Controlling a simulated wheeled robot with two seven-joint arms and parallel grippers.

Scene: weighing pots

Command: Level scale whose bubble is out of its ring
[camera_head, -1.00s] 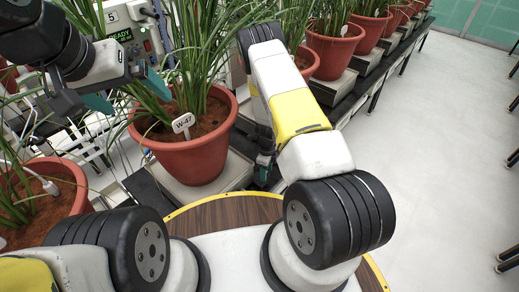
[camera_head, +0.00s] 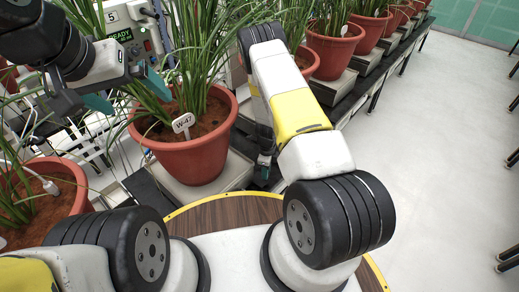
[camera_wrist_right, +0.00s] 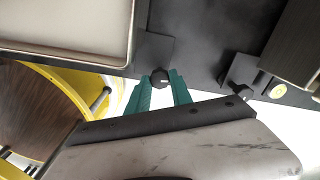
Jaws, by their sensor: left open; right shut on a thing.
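The potted plant tagged W-47 (camera_head: 190,158) stands upright on a pale scale plate (camera_head: 236,176). A pale plate edge (camera_wrist_right: 70,52) shows at the upper left in the right wrist view. My right gripper (camera_wrist_right: 160,90) is shut on a small black knob (camera_wrist_right: 160,76) beside a dark bracket below that plate. In the head view its tip (camera_head: 264,160) is low beside the scale, mostly hidden by my arm. A round yellow bubble level (camera_wrist_right: 278,91) shows at the right; its bubble is too small to read. My left gripper (camera_head: 128,93) is open and empty, by the leaves.
A second black knob (camera_wrist_right: 243,89) is near the level. Another pot (camera_head: 62,190) stands at the left, and a row of pots (camera_head: 333,50) runs back at the right. A READY display box (camera_head: 122,50) stands behind.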

